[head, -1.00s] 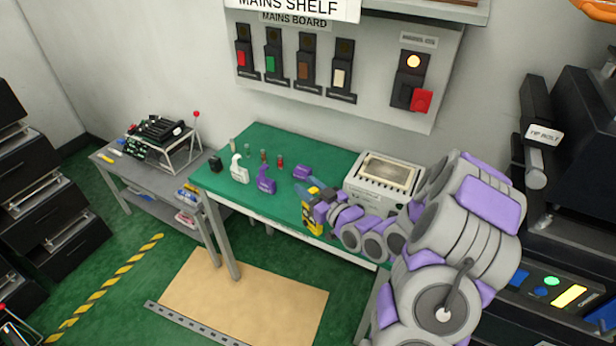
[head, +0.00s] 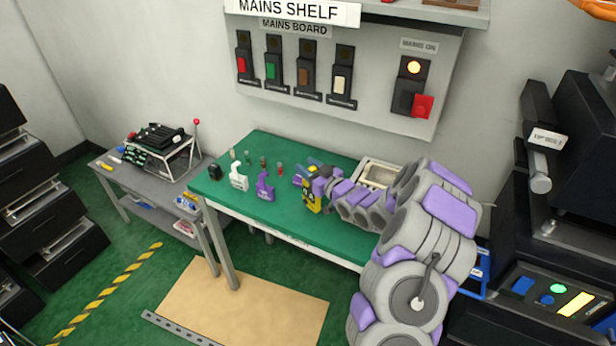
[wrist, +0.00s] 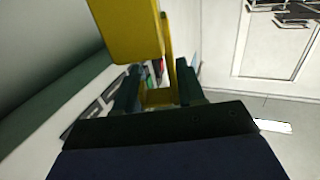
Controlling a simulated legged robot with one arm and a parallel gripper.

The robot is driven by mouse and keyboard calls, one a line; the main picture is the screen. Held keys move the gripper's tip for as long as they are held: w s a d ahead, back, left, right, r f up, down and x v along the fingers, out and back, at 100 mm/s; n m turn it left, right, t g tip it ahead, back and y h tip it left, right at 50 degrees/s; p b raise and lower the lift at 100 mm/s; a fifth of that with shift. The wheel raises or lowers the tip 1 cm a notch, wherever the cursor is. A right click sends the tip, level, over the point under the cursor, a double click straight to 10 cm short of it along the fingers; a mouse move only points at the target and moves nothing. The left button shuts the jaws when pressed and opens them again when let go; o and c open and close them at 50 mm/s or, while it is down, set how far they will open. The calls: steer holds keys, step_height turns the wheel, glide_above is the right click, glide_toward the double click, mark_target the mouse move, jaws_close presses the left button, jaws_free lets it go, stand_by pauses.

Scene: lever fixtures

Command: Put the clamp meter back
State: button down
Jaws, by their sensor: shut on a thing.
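The clamp meter (head: 311,198), yellow and black, is held by my gripper (head: 314,180) above the front part of the green-topped bench (head: 330,226). In the wrist view its yellow body (wrist: 128,30) stands between the dark fingers, and my gripper (wrist: 158,98) is shut on it. Much of the meter is hidden by my gripper in the head view. A sign reading MAINS SHELF (head: 297,10) hangs on the shelf at the top.
A white clamp-like tool (head: 238,178) and a purple one (head: 264,188) stand left of the meter. A box-like instrument (head: 380,172) is partly behind my arm. The mains board (head: 350,95) is on the wall. A grey side table (head: 130,185) stands left.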

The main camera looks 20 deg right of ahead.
step_height(320, 180, down, 4)
steer(key=shift+w+r+b, duration=0.15)
steer(key=shift+b, duration=0.5)
steer(key=shift+r, duration=0.1)
steer(key=c, duration=0.7)
jaws_free()
